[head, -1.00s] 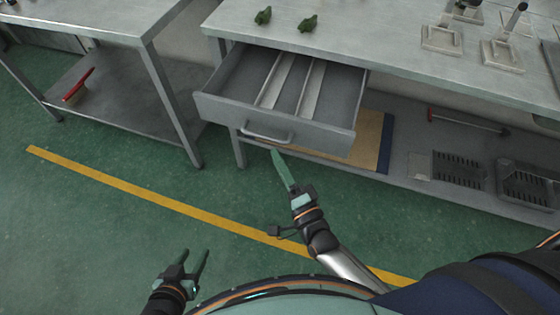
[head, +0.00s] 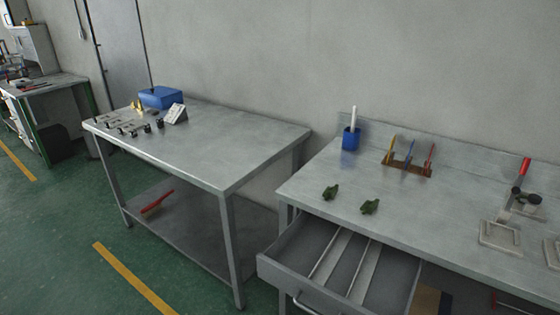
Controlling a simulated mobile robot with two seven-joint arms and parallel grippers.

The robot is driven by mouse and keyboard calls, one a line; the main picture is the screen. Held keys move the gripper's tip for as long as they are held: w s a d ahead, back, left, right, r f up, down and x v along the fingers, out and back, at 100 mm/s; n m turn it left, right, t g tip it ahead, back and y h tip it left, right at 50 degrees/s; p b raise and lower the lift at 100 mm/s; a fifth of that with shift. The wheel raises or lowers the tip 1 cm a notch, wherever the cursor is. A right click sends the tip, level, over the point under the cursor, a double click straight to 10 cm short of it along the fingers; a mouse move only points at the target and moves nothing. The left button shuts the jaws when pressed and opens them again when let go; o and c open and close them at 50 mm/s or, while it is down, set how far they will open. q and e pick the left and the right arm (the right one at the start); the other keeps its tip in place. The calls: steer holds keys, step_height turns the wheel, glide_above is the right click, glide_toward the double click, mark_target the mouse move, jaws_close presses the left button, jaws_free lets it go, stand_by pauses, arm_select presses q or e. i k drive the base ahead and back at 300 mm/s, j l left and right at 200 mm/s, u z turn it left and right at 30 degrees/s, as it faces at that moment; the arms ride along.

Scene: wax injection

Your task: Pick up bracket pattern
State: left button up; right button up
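Two small dark green pieces lie on the right metal table near its left front edge, above an open drawer. They look like wax patterns: the left green piece (head: 330,192) and the right green piece (head: 370,207) stand a little apart. They are too small to tell which one is a bracket pattern. Neither of my grippers shows in the head view now.
The drawer (head: 272,272) of the right table (head: 450,226) stands open, with dividers inside. A blue cup (head: 351,139) and a tool rack (head: 393,165) stand behind. The left table (head: 215,150) holds a blue box (head: 161,97) and several small parts.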

mark_target(523, 196)
steer(key=z, duration=1.1)
steer(key=i+l+z, duration=0.1)
steer(key=l, duration=0.35)
steer(key=i+l+z, duration=0.1)
steer(key=i+l, duration=0.2)
steer(key=i+l+z, duration=0.1)
steer(key=i+l, duration=0.15)
steer(key=l, duration=0.25)
